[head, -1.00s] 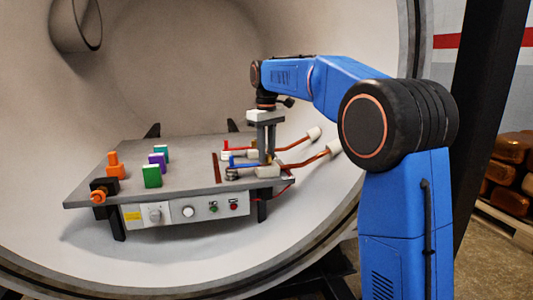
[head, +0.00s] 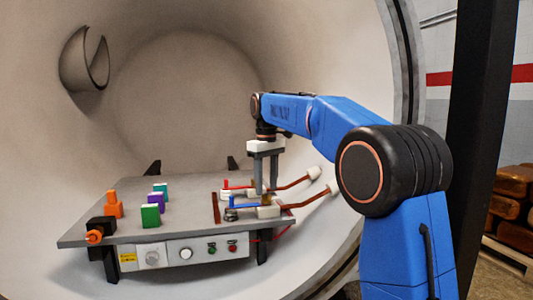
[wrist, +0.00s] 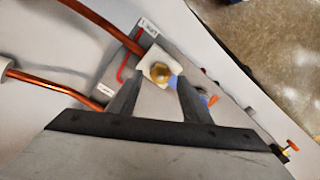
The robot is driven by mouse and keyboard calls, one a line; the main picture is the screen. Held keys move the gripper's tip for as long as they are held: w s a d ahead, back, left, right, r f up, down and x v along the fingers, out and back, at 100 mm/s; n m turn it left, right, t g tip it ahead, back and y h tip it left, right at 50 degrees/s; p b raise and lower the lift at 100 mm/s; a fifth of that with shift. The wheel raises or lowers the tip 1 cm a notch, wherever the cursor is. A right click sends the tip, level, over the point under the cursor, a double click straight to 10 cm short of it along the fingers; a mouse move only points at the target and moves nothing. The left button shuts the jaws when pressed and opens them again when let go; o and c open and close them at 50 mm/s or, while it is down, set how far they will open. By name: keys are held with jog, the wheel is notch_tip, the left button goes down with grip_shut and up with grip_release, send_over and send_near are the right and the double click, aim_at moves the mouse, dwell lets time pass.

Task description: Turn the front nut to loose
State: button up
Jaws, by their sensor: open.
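The front nut (wrist: 160,73) is a brass hex nut on a white block at the end of a copper pipe. In the wrist view it shows just beyond and between my two fingertips. My gripper (head: 266,191) is open, pointing down over the front fitting at the right side of the grey table. Its fingers (wrist: 160,90) stand apart with nothing held between them. In the head view the fingers partly hide the nut, and I cannot tell how far above it they are. The front white block (head: 269,212) shows below them.
A blue lever (head: 231,202) and a red lever (head: 226,184) stand close left of my gripper. The two copper pipes (head: 303,204) run off to the right. Green (head: 151,215), purple and orange parts stand on the table's left, above a control panel (head: 185,253).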

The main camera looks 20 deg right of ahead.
aim_at(267, 194)
notch_tip(267, 194, up, 14)
jog(key=shift+r, duration=0.2)
dwell(0.4)
jog(key=s+d+f+m+t, duration=0.1)
jog(key=s+d+f, duration=0.15)
jog(key=s, duration=0.45)
jog(key=s+d+f+m+t, duration=0.1)
jog(key=s+f, duration=0.3)
jog(key=s, duration=0.2)
jog(key=s+d+f+m, duration=0.1)
jog(key=s+f, duration=0.2)
jog(key=s, duration=0.4)
jog(key=s+d+f+m+t, duration=0.2)
jog(key=s+f+m, duration=0.1)
jog(key=s+f, duration=2)
notch_tip(267, 194, down, 3)
jog(key=shift+d+f+t, duration=0.1)
jog(key=shift+d+t, duration=0.3)
